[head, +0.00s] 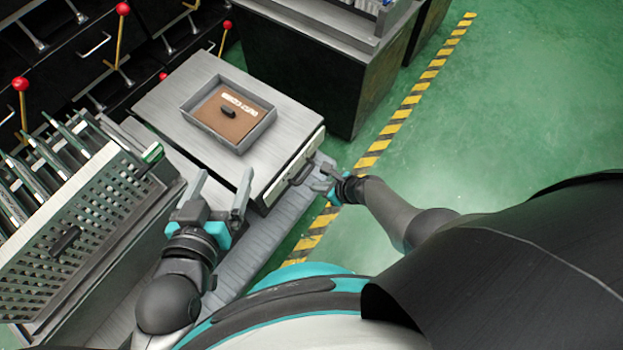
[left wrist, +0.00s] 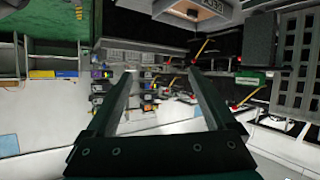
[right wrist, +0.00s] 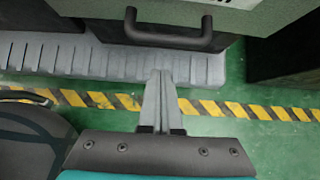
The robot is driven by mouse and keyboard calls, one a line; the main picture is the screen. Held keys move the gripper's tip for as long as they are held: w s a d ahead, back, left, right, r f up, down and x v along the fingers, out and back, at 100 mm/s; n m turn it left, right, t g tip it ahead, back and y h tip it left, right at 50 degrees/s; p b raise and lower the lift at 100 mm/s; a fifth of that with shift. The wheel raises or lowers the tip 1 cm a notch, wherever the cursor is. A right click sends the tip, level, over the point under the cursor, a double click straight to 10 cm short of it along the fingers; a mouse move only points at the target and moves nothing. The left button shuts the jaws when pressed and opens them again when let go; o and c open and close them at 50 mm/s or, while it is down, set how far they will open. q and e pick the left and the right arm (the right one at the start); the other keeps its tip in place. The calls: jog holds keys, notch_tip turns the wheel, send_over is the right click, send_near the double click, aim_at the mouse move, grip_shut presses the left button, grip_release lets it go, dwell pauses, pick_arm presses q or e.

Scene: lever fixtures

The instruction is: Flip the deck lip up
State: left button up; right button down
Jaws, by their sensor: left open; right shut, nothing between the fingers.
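The deck (head: 205,85) is a bench with a light metal top. The lip (head: 290,165) looks like the panel hanging down along its front edge, with a dark bar handle (head: 300,173). The handle also shows at the top of the right wrist view (right wrist: 172,41). My right gripper (head: 322,176) is shut and empty, close to the handle. In the right wrist view its fingertips (right wrist: 160,72) point towards the handle and lie below it, with nothing held. My left gripper (head: 225,180) is open and empty near the deck's front left corner.
A shallow tray (head: 238,143) with a brown insert and a small dark piece sits on the deck. A slotted rack (head: 75,235) stands at the left. Red-knobbed levers (head: 20,84) line the back left. Green floor (head: 480,130) to the right is clear.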

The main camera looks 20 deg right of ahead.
pick_arm(q)
jog(key=shift+s+d+r+n+t+h+b, duration=0.2)
jog(key=shift+s+d+r+t+h+b, duration=0.25)
jog(key=shift+t, duration=0.55)
jog(key=shift+s+d+r+n+t+h+b, duration=0.15)
jog(key=shift+d+r+t+h+b, duration=0.3)
jog(key=shift+d+r+t, duration=0.45)
pick_arm(e)
jog(key=shift+w+a+r, duration=0.7)
jog(key=shift+w+r, duration=0.2)
jog(key=shift+r, duration=0.15)
pick_arm(q)
jog(key=shift+a+f, duration=0.15)
jog(key=shift+a, duration=0.05)
